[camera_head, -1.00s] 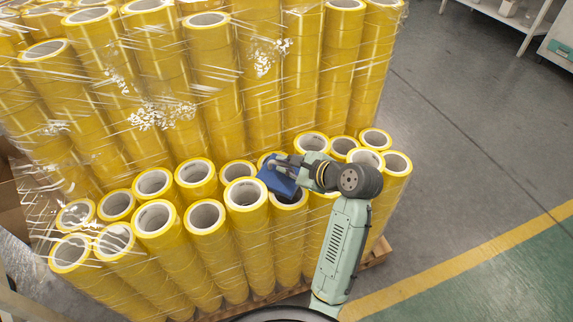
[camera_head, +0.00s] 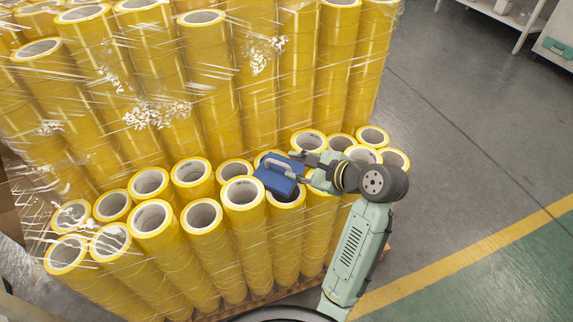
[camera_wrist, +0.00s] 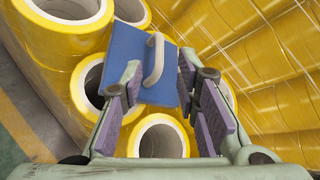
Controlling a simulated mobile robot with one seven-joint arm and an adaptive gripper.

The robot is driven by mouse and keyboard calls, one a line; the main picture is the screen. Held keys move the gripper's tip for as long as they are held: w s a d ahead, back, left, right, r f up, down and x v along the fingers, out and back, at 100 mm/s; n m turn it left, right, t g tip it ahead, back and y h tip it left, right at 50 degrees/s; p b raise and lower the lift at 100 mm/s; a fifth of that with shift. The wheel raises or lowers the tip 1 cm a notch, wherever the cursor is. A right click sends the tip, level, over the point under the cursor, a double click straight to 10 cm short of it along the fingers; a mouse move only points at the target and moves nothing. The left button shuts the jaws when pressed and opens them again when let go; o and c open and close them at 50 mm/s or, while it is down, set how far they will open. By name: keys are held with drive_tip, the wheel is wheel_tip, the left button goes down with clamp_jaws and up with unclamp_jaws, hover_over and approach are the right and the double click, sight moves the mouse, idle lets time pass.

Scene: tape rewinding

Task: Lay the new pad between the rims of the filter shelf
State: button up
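The pad is a blue square plate (camera_head: 278,181) with a light grey handle (camera_head: 270,166). It rests tilted over the tops of yellow tape rolls in the low part of the stack. In the wrist view the pad (camera_wrist: 128,58) lies just beyond my fingertips, with its handle (camera_wrist: 155,60) upright on its face. In the head view my gripper (camera_head: 309,168) is just right of the pad. I cannot make out a filter shelf or its rims.
Tall wrapped columns of yellow rolls (camera_head: 205,70) stand behind the pad. Lower rolls (camera_head: 150,220) with open white cores surround it, on a wooden pallet (camera_head: 258,300). Grey floor (camera_head: 455,140) to the right is clear. A white shelf unit (camera_head: 500,12) stands far back.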

drive_tip(key=v, duration=0.6)
